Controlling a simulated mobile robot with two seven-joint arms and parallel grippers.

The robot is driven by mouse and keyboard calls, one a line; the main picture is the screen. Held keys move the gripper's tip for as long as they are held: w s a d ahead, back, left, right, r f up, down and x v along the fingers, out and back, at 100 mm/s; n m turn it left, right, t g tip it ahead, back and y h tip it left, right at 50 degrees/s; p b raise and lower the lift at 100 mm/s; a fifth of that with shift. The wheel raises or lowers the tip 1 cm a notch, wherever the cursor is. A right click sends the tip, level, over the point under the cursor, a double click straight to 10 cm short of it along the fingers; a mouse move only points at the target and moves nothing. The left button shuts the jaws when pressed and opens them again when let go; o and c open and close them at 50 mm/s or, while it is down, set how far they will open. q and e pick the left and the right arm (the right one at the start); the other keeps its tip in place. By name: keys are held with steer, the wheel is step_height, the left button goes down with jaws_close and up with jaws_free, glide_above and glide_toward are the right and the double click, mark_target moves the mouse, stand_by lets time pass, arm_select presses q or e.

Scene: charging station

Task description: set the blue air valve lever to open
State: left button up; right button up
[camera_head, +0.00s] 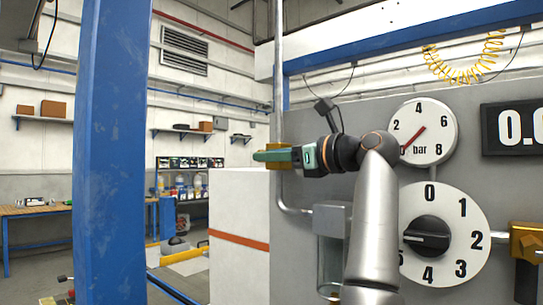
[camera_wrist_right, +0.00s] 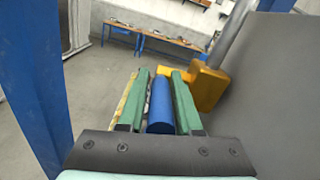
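My right gripper (camera_head: 272,156) reaches to the left across the grey panel, beside the brass-coloured valve body (camera_head: 286,162) on the pipe. In the right wrist view, the blue lever (camera_wrist_right: 160,106) lies between the two green fingers of this gripper (camera_wrist_right: 161,98), near the palm. A narrow gap seems to show on each side of the lever, so the fingers look open around it. The valve body (camera_wrist_right: 207,86) stands just right of the fingers. In the head view the lever is hidden by the gripper. My left gripper is not in view.
The panel carries a pressure gauge (camera_head: 422,132) near zero bar, a numbered dial (camera_head: 454,238), a digital display (camera_head: 515,127) and another brass fitting (camera_head: 526,243). A blue post (camera_head: 112,150) stands left. A white cabinet with an orange stripe (camera_head: 238,215) stands below the gripper.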

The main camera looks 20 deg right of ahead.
jaws_close()
stand_by(1.0)
